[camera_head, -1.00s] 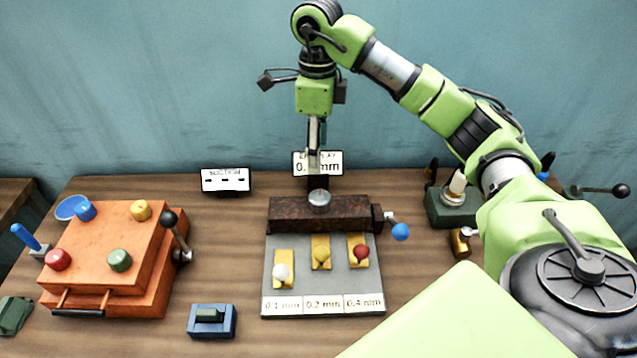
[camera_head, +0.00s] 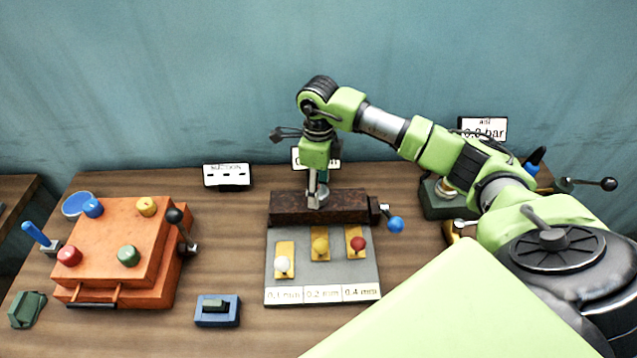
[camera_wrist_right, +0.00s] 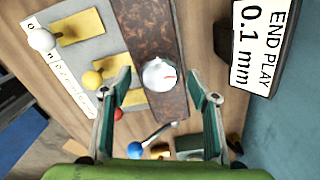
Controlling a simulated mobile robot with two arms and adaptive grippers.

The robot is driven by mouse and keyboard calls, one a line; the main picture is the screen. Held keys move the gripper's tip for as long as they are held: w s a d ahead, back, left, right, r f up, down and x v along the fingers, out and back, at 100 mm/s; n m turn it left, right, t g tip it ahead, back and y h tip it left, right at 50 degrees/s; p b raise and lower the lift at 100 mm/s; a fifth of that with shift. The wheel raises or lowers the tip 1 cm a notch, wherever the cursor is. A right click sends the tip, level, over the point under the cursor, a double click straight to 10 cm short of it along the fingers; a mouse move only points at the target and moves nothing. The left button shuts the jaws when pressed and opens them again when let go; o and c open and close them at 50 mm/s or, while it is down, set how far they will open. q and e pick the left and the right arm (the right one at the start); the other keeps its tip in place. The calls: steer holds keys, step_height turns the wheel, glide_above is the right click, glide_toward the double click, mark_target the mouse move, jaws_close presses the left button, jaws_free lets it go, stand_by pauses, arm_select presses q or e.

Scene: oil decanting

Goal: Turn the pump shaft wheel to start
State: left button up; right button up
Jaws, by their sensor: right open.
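A dark brown, rusty block (camera_head: 285,206) stands on the table behind a grey plate. My right gripper (camera_head: 318,200) points down just over the silver dial. Its open fingers (camera_wrist_right: 158,78) frame the dial in the right wrist view; contact cannot be told. My left gripper is not in view.
The grey plate (camera_head: 274,270) holds three yellow pieces with white, yellow and red knobs. An orange box (camera_head: 112,235) with coloured knobs and a lever stands left. A sign reading END PLAY 0.1 mm (camera_wrist_right: 262,45) stands behind. A dark green device (camera_head: 432,205) is at right.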

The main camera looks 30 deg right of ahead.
steer(key=shift+f, duration=0.3)
steer(key=c, duration=1.1)
steer(key=shift+w+f+n+b, duration=0.15)
steer(key=shift+n+b, duration=0.15)
steer(key=shift+b, duration=0.3)
steer(key=shift+n+b, duration=0.4)
steer(key=shift+n, duration=0.1)
steer(key=shift+r, duration=0.2)
steer(key=o, duration=1.1)
